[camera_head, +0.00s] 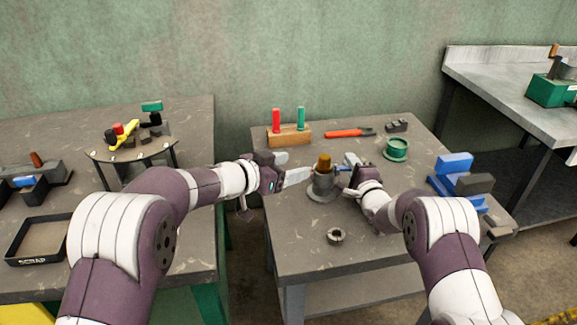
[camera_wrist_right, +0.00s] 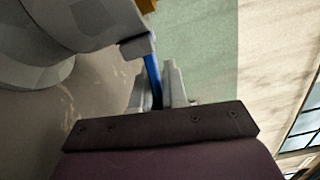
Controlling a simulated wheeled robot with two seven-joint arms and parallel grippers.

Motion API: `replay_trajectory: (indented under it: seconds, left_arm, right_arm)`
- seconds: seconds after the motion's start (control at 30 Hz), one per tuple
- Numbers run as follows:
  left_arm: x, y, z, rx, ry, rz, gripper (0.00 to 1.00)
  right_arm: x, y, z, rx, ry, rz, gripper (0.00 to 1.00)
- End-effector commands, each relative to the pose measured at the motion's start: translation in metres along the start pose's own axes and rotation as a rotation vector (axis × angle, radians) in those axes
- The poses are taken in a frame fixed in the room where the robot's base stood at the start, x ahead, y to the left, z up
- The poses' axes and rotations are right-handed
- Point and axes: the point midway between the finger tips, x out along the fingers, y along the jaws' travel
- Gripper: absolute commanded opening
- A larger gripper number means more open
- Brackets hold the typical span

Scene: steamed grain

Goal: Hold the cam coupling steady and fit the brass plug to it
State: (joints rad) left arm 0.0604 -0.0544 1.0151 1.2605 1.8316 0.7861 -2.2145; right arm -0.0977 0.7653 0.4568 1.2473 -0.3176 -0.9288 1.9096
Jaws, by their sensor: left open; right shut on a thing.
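The cam coupling (camera_head: 322,187) is a grey, upright cylinder on a wider base, standing on the middle table. The orange-brown brass plug (camera_head: 324,162) is upright at its top; I cannot tell how deep it sits. In the right wrist view the coupling (camera_wrist_right: 90,22) fills the upper left, with a bit of the plug (camera_wrist_right: 148,5) at the top edge. My right gripper (camera_head: 347,170) is shut on the coupling's blue lever (camera_wrist_right: 153,77), on the coupling's right side. My left gripper (camera_head: 297,165) is open and empty, just left of the plug and coupling.
A grey ring (camera_head: 336,236) lies in front of the coupling. Behind are a wooden block (camera_head: 289,136) with red and green pegs, red-handled pliers (camera_head: 350,132) and a green flanged part (camera_head: 396,149). A blue fixture (camera_head: 455,163) stands right. A scrap tray (camera_head: 37,259) is far left.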

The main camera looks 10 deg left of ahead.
Motion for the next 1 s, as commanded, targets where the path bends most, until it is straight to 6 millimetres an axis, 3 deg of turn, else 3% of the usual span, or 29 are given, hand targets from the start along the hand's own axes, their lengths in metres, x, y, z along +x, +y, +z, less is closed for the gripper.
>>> replay_trajectory:
  seconds: [0.1, 0.13, 0.2, 0.57, 1.0]
  left_arm:
    - [0.000, 0.000, 0.000, 0.000, 0.000, 0.000, 0.67]
    - [0.000, 0.000, 0.000, 0.000, 0.000, 0.000, 0.67]
    - [0.000, 0.000, 0.000, 0.000, 0.000, 0.000, 0.67]
    - [0.000, 0.000, 0.000, 0.000, 0.000, 0.000, 0.67]
    - [0.000, 0.000, 0.000, 0.000, 0.000, 0.000, 0.67]
  right_arm:
    - [0.000, 0.001, 0.000, 0.000, 0.000, 0.002, 0.00]
    - [0.000, 0.001, 0.000, 0.000, 0.000, 0.002, 0.19]
    - [0.000, 0.001, 0.000, 0.000, 0.000, 0.002, 0.42]
    - [-0.007, 0.000, 0.000, 0.000, 0.001, 0.001, 0.43]
    - [-0.108, 0.000, -0.001, 0.000, 0.001, 0.001, 0.43]
